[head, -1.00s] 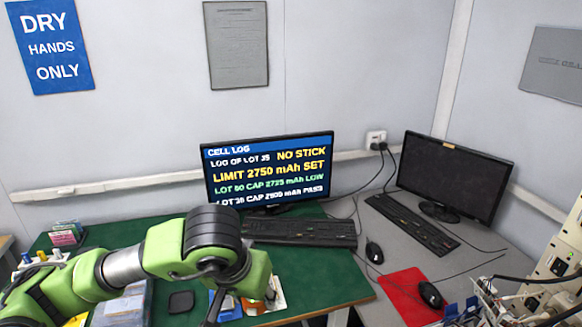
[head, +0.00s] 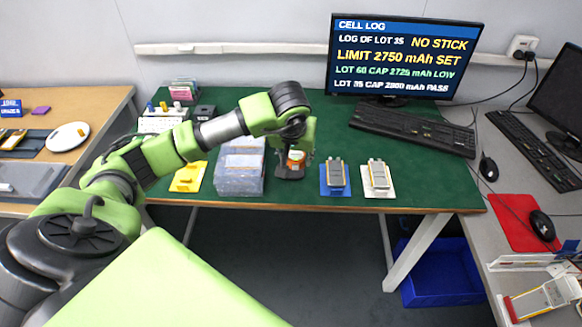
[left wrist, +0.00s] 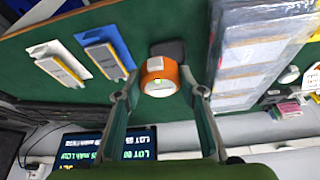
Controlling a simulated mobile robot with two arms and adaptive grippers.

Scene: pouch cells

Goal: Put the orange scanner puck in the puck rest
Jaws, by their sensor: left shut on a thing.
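The orange scanner puck (head: 296,158) with a pale top is held between the fingers of my left gripper (head: 295,152), which points down over the green table. In the left wrist view the puck (left wrist: 158,73) sits between the two fingertips of the left gripper (left wrist: 161,90). A dark square pad, which looks like the puck rest (head: 290,174), lies just below the puck; it shows partly behind the puck in the left wrist view (left wrist: 170,48). I cannot tell whether puck and rest touch. My right gripper is not in view.
A stack of clear trays (head: 240,168) stands just left of the gripper. A blue holder (head: 334,190) and a white holder (head: 378,188), each with a pouch cell, lie to the right. A yellow item (head: 188,178) lies farther left. The keyboard (head: 412,128) is behind right.

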